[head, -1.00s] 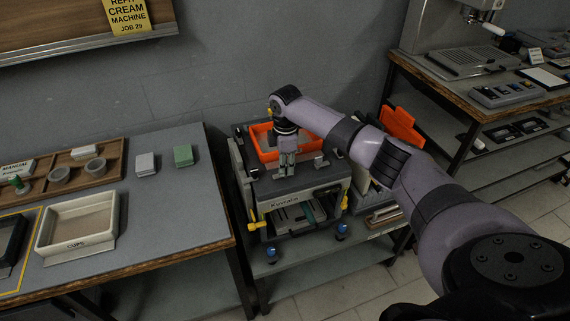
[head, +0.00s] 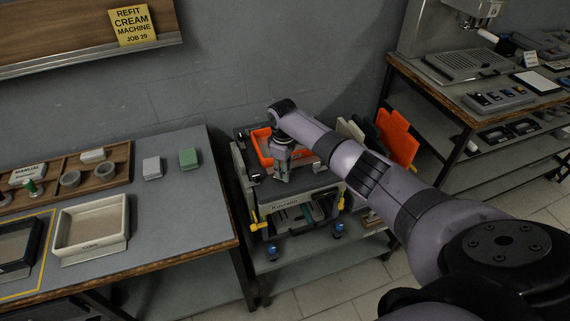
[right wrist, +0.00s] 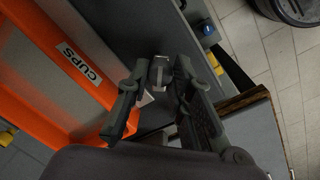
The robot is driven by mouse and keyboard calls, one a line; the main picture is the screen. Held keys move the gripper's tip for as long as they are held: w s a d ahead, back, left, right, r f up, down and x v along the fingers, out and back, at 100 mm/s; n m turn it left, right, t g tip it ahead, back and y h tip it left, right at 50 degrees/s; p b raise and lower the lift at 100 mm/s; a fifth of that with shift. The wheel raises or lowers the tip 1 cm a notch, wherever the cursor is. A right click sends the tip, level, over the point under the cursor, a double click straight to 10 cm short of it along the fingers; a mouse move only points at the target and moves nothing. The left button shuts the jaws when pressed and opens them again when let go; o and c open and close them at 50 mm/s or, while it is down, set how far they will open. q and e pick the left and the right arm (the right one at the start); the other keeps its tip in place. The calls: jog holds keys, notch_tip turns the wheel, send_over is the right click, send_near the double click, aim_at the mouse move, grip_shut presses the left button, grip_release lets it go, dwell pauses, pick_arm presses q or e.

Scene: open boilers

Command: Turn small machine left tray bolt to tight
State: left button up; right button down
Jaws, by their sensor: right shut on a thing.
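The small machine (head: 296,205) stands on the low bench in the middle of the head view, with an orange tray (head: 262,148) on its top. In the right wrist view, the orange tray (right wrist: 62,75) with its CUPS label fills the left side. My right gripper (head: 283,177) points down at the machine's top, just in front of the tray. A small grey metal piece, apparently the tray bolt (right wrist: 158,70), sits between its fingertips, and the gripper is shut on it. The gripper hides the bolt in the head view. I cannot tell how tight it is. My left gripper is out of view.
A table on the left holds a cream box (head: 90,228), a wooden organiser (head: 112,156), and grey and green blocks (head: 189,157). Orange and dark boards (head: 398,136) stand right of the machine. A wall is close behind.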

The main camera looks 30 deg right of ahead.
jog(key=m+p, duration=0.2)
jog(key=m, duration=0.2)
jog(key=shift+r+m, duration=0.1)
jog(key=shift+m, duration=0.2)
jog(key=m+p, duration=0.1)
jog(key=m, duration=0.4)
jog(key=shift+w+m, duration=0.1)
jog(key=shift+m, duration=0.2)
jog(key=c, duration=1.4)
grip_release()
jog(key=r, duration=1.2)
jog(key=shift+a, duration=0.2)
jog(key=shift+f, duration=0.15)
